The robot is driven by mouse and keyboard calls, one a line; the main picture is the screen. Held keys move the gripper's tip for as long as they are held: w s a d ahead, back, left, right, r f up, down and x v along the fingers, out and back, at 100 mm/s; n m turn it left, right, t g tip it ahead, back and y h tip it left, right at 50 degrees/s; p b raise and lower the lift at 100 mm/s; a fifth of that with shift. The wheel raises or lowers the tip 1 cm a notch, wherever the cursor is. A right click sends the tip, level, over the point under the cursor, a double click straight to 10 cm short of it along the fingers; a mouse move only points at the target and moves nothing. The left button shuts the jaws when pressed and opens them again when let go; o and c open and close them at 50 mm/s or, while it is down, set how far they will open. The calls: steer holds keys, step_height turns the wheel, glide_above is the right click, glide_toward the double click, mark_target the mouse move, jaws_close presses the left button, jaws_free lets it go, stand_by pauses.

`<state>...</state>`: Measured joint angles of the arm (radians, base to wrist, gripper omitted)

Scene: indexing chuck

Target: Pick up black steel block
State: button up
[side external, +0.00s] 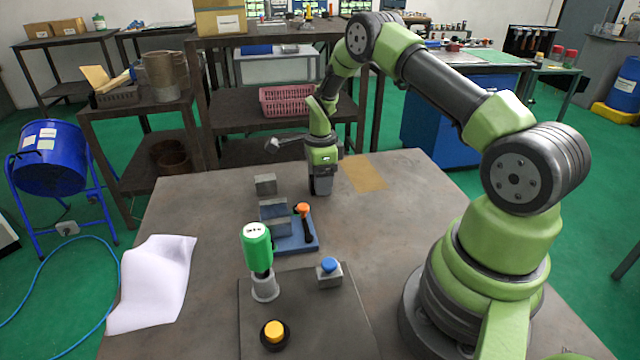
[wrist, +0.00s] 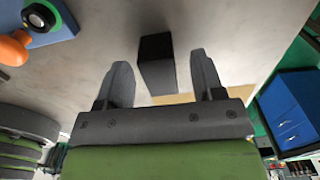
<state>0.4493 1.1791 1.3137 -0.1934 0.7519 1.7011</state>
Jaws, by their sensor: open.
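The black steel block (wrist: 157,65) is a dark, upright-looking block in the wrist view. It appears in the gap between the two fingers of my gripper (wrist: 161,60), with bare space on both sides of it. The fingers are open and apart from its sides. In the side external view my gripper (side external: 321,186) points down, low over the table at the back middle. The block cannot be made out there; the fingers seem to hide it.
A grey block (side external: 265,184) stands left of my gripper. A blue-based vise (side external: 297,238) with an orange-knobbed handle (side external: 303,210) sits in front. Nearer are a green-topped device (side external: 257,245), a blue button (side external: 329,265) and a yellow button (side external: 274,333). White paper (side external: 152,283) lies left.

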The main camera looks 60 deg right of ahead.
jaws_close()
steer(key=shift+r, duration=5.05)
